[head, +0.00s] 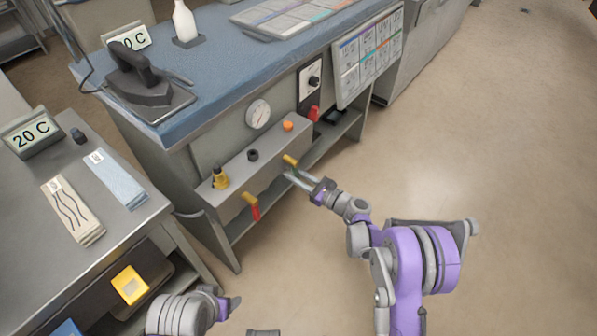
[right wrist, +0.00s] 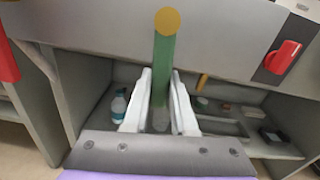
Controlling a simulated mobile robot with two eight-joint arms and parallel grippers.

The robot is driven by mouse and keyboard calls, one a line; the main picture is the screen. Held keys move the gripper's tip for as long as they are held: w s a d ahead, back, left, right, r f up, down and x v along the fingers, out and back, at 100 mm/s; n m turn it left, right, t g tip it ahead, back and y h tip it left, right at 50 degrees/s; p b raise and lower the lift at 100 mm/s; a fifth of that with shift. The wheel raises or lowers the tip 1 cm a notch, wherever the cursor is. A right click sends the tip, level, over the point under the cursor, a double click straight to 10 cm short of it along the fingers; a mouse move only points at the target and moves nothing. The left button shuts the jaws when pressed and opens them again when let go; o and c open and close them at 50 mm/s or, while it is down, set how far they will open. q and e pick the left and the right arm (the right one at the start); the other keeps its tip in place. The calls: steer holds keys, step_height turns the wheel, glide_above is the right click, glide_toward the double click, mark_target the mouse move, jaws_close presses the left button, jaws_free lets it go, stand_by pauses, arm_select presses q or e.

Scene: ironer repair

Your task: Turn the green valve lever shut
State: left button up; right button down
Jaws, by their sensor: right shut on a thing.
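The green valve lever (right wrist: 163,70) hangs down from a round yellow pivot in the right wrist view, on the front of a grey box under the workbench. In the head view its yellow part (head: 290,160) shows, and the green handle is hidden or too small to make out. My right gripper (head: 291,175) reaches it from the lower right. In the right wrist view, its pale fingers (right wrist: 160,100) stand on both sides of the lower handle and are shut on it.
A red-handled valve lever (head: 252,206) hangs to the left on the same box. A gauge (head: 258,114), an orange button (head: 288,125) and a red switch (head: 314,113) are near. A lower shelf (right wrist: 232,130) holds a bottle (right wrist: 119,106). The floor at right is clear.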

steer(key=shift+s+a+m, duration=0.2)
steer(key=shift+s+m, duration=0.1)
steer(key=shift+m, duration=0.3)
steer(key=c, duration=0.7)
jaws_free()
steer(key=shift+s+d, duration=0.1)
steer(key=p+v, duration=0.1)
steer(key=v, duration=0.9)
steer(key=shift+s+d+p, duration=0.2)
steer(key=shift+p, duration=0.2)
